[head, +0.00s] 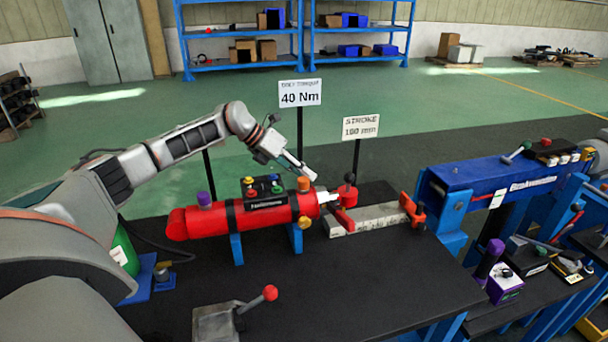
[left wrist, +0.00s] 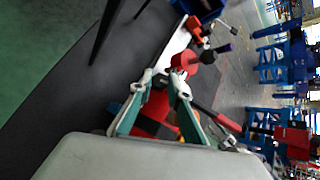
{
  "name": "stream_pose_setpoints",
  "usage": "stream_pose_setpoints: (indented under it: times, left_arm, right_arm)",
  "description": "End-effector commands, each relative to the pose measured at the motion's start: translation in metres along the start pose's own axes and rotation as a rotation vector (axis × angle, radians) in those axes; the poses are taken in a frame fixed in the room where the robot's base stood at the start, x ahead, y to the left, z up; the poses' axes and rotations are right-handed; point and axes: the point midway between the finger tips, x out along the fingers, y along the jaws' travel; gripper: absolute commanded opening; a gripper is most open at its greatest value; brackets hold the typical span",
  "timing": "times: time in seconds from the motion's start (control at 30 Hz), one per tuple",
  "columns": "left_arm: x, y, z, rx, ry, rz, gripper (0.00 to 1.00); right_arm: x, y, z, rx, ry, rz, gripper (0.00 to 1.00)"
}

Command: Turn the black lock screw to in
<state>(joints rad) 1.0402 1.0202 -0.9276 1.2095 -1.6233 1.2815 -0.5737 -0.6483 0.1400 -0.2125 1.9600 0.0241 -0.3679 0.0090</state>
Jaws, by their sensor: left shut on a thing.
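A red cylinder (head: 222,220) with coloured knobs lies level on blue stands. A red clamp block (head: 346,197) with an upright black-and-red knob (head: 349,179) stands just right of its end; the knob also shows in the left wrist view (left wrist: 207,55). I cannot tell whether this knob is the black lock screw. My left gripper (head: 313,176) reaches down from the upper left, its fingertips over the cylinder's right end near an orange knob (head: 304,184). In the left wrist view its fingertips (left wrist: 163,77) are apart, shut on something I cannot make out. My right gripper is out of view.
Signs reading 40 Nm (head: 300,92) and STROKE 160 mm (head: 361,126) stand on posts behind. A red-ball lever (head: 270,293) rises from the black bench (head: 385,290). The bench's front middle is clear.

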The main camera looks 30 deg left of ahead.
Motion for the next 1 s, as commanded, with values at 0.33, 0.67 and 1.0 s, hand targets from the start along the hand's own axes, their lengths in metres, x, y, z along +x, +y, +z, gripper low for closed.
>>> stream_pose_setpoints:
  times: [0.33, 0.67, 1.0]
  left_arm:
    - [0.0, 0.0, -0.001, -0.001, 0.001, 0.001, 0.34]
    - [-0.009, 0.001, 0.0, -0.001, -0.001, 0.002, 0.34]
    - [-0.072, 0.001, 0.0, -0.001, -0.001, 0.004, 0.34]
  right_arm:
    - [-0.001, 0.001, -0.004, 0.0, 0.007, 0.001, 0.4]
    - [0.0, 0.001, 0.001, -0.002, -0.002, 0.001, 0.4]
    - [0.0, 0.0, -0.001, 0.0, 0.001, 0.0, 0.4]
